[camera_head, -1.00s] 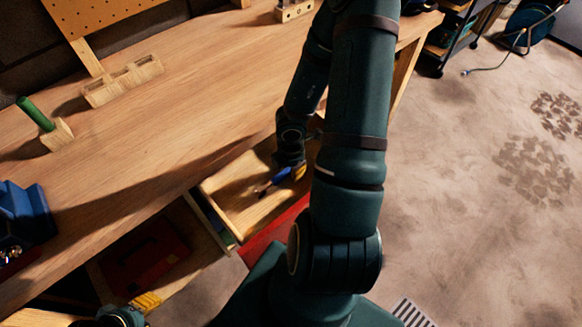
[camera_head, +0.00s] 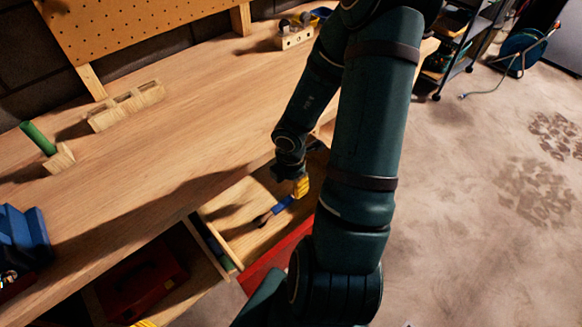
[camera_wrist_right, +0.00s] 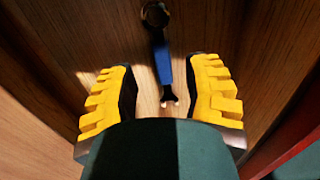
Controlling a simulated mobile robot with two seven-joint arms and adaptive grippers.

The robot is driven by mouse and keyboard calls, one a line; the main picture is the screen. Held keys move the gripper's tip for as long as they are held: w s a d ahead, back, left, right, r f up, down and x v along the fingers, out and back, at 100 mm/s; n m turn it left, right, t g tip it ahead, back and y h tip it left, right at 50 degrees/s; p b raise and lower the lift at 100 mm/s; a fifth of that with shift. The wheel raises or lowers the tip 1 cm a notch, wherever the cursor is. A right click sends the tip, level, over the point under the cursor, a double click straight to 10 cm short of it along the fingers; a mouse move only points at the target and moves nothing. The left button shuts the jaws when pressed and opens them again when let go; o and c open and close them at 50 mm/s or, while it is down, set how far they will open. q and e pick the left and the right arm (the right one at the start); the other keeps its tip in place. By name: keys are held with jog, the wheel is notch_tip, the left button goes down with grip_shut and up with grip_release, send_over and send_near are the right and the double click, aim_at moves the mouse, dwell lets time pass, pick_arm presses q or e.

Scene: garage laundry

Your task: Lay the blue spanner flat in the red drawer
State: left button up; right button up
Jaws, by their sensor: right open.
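The blue spanner (camera_head: 281,206) lies on the wooden floor of the open red drawer (camera_head: 272,262), as far as I can see flat. In the right wrist view the spanner (camera_wrist_right: 162,64) shows its blue handle, a dark ring end and a small pale open end. My right gripper (camera_head: 299,187) is open just above and beside it. In the wrist view its yellow fingers (camera_wrist_right: 165,92) stand apart on both sides of the spanner's near end, not touching it. Only a yellow sliver of my left gripper (camera_head: 145,324) shows at the bottom edge, too little to judge.
The workbench (camera_head: 190,130) overhangs the drawer. On it are a wooden block with slots (camera_head: 125,107), a green rod in a block (camera_head: 40,140) and a blue vise-like tool (camera_head: 22,238). A dark red box (camera_head: 140,282) sits below. My right arm hides the drawer's right side.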

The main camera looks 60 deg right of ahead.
notch_tip(320, 180, up, 7)
jog(key=shift+f, duration=0.2)
dwell(0.7)
